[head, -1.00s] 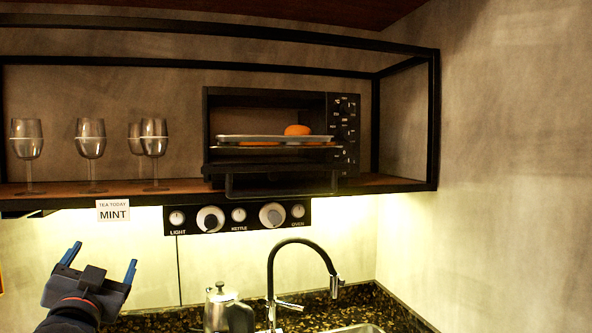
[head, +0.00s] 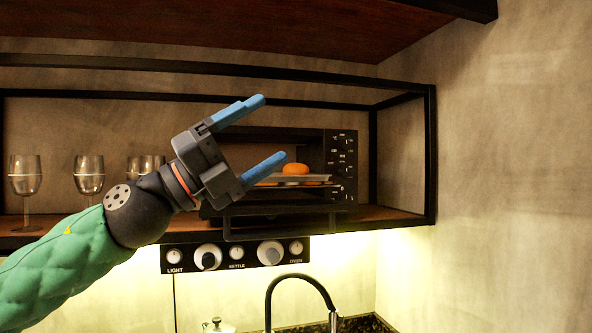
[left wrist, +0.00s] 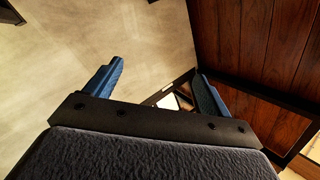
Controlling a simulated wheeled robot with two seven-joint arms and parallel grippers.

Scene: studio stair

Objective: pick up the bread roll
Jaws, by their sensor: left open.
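The orange-brown bread roll (head: 296,169) rests on a light metal tray (head: 317,177) in the open black toaster oven (head: 342,165) on the shelf. More orange-brown shows under the tray's edge. My left gripper (head: 275,130) is open and empty, in front of the oven and to the left of the roll in the head view. Its fingers point to the right, and the lower blue finger overlaps the left part of the tray. In the left wrist view both blue fingers (left wrist: 155,90) are apart with nothing held; the roll cannot be made out there. My right gripper is not in view.
The black-framed shelf (head: 385,215) has a front rail (head: 300,75) above the oven. A knob panel (head: 236,254) hangs below, over a black faucet (head: 300,282).

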